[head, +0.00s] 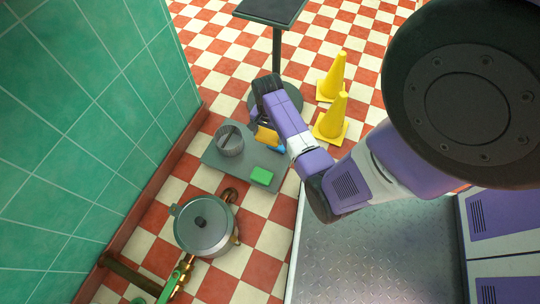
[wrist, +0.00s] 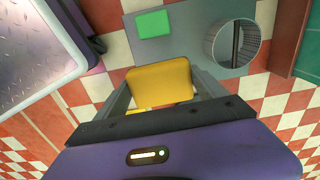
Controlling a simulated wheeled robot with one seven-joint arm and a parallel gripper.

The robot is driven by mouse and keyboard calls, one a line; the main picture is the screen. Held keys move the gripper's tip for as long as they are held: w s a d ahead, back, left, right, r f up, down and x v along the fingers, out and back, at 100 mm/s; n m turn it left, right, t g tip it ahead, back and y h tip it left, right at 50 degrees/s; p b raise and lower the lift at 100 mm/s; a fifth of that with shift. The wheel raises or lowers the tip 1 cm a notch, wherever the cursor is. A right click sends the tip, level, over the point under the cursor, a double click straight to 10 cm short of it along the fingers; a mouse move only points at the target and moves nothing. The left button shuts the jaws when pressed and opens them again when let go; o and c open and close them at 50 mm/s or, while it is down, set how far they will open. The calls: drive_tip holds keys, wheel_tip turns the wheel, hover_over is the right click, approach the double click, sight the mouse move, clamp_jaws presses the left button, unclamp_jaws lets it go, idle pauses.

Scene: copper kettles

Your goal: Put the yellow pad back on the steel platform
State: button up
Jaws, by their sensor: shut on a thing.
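The yellow pad (wrist: 160,78) is between the two fingers of my gripper (wrist: 162,88), which is shut on it. In the head view the pad (head: 267,137) shows partly behind my gripper (head: 268,130), near the platform's upper right edge. The grey steel platform (head: 215,160) lies low on the checkered floor. It also shows in the wrist view (wrist: 190,45), where the pad overlaps its near edge. The pad looks larger than the green pad there, so it seems held above the platform. The exact gap cannot be told.
A green pad (head: 262,176) and a round steel container (head: 230,141) stand on the platform. A lidded pot (head: 203,226) is below it. Two yellow cones (head: 332,118) and a dark post stand (head: 276,50) are beyond. A green tiled wall (head: 90,110) bounds the left.

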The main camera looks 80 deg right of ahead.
sight(270, 162)
drive_tip(key=shift+s+d+f, duration=0.15)
drive_tip(key=shift+s+f, duration=0.05)
drive_tip(key=shift+f, duration=0.4)
wheel_tip(270, 162, down, 19)
drive_tip(key=b, duration=1.1)
drive_tip(key=shift+f, duration=0.1)
drive_tip(key=shift+f, duration=0.15)
drive_tip(key=o, duration=1.4)
